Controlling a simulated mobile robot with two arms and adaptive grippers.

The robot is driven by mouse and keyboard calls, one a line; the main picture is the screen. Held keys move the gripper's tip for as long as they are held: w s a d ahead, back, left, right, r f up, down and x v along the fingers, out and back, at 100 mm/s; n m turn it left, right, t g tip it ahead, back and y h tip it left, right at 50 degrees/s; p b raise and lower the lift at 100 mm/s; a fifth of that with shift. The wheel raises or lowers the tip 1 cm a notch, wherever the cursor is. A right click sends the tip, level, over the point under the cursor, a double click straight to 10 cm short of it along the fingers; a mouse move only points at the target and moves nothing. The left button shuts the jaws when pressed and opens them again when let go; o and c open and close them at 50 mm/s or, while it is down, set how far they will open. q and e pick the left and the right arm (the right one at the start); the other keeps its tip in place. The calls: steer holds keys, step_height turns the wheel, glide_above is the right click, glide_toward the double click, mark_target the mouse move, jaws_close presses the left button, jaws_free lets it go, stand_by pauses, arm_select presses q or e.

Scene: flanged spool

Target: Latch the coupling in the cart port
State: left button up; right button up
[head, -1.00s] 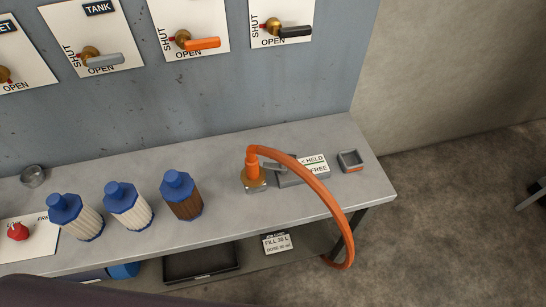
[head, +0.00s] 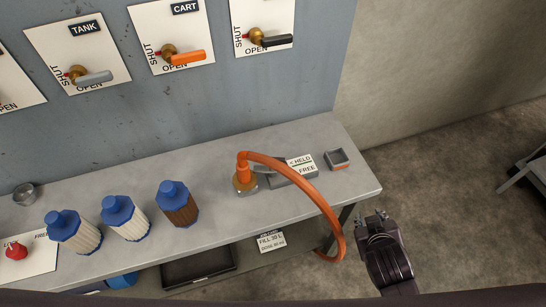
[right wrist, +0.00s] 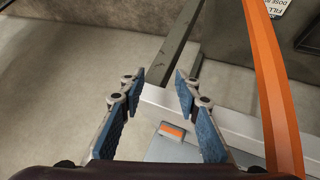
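The orange coupling (head: 243,166) stands upright at the end of the orange hose (head: 308,188). It sits on a brass-coloured port (head: 244,184) on the bench. A grey lever lies beside it, by a grey block (head: 290,178) with a label (head: 301,165) reading HELD and FREE. I cannot tell whether the coupling is latched. My right gripper (head: 375,218) is off the bench's right front corner, right of the hose and apart from it. In the right wrist view its blue-padded fingers (right wrist: 160,82) are apart with nothing between them. My left gripper is not in view.
Several blue-capped bottles (head: 177,203) stand left of the coupling. Valve handles, including an orange one under CART (head: 187,58), are on the wall panel. The hose loops over the bench front.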

mark_target(274, 158)
steer(key=w+a+r+n+t+y, duration=0.15)
steer(key=w+r+n+t, duration=0.3)
steer(key=r, duration=0.45)
steer(key=w+a+r+n+t+y, duration=0.1)
steer(key=w+a+r+n+t, duration=0.25)
steer(key=w+r, duration=0.35)
steer(key=s+a+f+n+g+y, duration=0.2)
steer(key=a+n+y, duration=0.4)
steer(key=a+n, duration=0.15)
steer(key=s+a+f+n+g+y, duration=0.25)
steer(key=a+n+y, duration=0.25)
steer(key=a+n, duration=0.25)
steer(key=shift+m, duration=0.5)
steer(key=x, duration=0.3)
steer(key=p+x, duration=0.1)
steer(key=x, duration=0.3)
steer(key=shift+a, duration=0.5)
steer(key=shift+t, duration=0.25)
steer(key=shift+c, duration=0.5)
jaws_close()
